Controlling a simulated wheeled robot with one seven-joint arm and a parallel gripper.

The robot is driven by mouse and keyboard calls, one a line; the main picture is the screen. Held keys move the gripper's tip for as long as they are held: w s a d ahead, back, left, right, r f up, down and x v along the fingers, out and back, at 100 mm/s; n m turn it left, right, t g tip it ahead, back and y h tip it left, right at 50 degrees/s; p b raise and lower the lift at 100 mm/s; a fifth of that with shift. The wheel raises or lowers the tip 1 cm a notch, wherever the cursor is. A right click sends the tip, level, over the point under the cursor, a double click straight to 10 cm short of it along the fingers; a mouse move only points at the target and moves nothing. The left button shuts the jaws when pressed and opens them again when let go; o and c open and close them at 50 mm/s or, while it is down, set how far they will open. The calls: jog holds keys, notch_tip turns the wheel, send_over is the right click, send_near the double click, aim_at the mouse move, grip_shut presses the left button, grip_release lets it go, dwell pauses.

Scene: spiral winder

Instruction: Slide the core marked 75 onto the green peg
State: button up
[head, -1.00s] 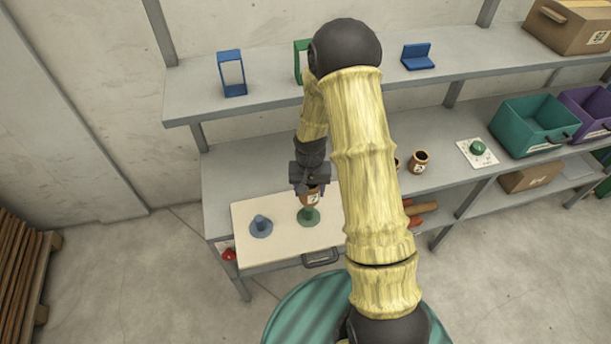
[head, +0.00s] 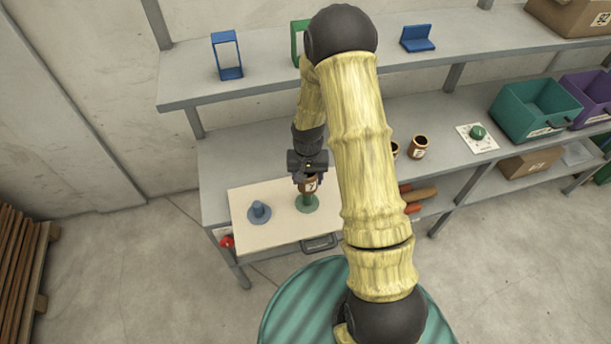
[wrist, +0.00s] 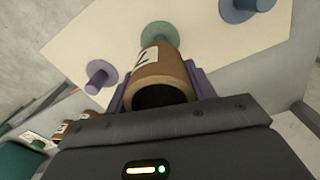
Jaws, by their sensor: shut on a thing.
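My gripper (head: 308,178) is shut on a brown core (head: 310,187) with a white label, too small to read in full. In the wrist view the core (wrist: 163,68) sits between the purple fingers, its dark open end facing the camera. The green peg (head: 306,203) stands on the pale board (head: 275,232), directly below the core in the head view. In the wrist view its round green base (wrist: 158,34) shows just beyond the core. I cannot tell whether the peg's tip is inside the core.
A blue peg (head: 259,211) stands left of the green one. A purple peg (wrist: 101,74) shows in the wrist view. Other brown cores (head: 419,147) stand on the shelf to the right. A green bin (head: 538,108) and a blue frame (head: 227,56) are farther off.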

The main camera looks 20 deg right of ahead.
jog(key=shift+s+f+b, duration=0.1)
jog(key=shift+f+b, duration=0.4)
jog(key=shift+f, duration=0.3)
jog(key=shift+f+b, duration=2.65)
jog(key=shift+f, duration=1.1)
jog(key=o, duration=1.1)
jog(key=shift+r, duration=0.1)
notch_tip(320, 180, up, 17)
jog(key=shift+r+b, duration=0.15)
jog(key=shift+b, duration=0.85)
